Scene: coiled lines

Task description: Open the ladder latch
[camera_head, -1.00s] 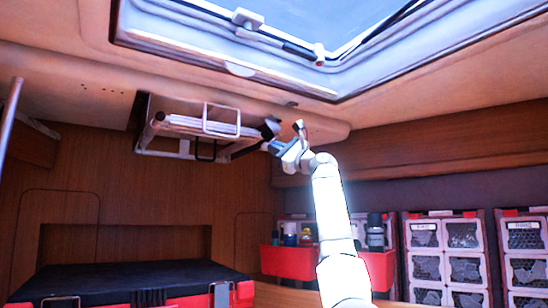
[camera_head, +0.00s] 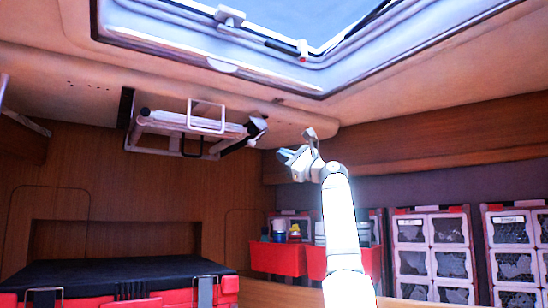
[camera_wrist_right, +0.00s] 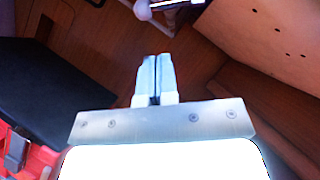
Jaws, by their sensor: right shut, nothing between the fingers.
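The folded white ladder (camera_head: 185,122) hangs under the ceiling at the left of the head view. At its right end sits a small white and dark piece (camera_head: 257,128), possibly the latch; its state is too small to tell. My right gripper (camera_head: 284,156) is to the right of and a little below that end, apart from it. In the right wrist view its two fingers (camera_wrist_right: 155,60) are together with nothing between them. A white rounded part (camera_wrist_right: 142,10) of what looks like the ladder end shows at the top of that view. My left gripper is not in view.
A roof hatch (camera_head: 222,66) is overhead. A black-topped red case (camera_head: 110,275) stands below the ladder. Red bins (camera_head: 277,258) and white mesh-front boxes (camera_head: 432,245) line the right wall. The air between gripper and ladder is free.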

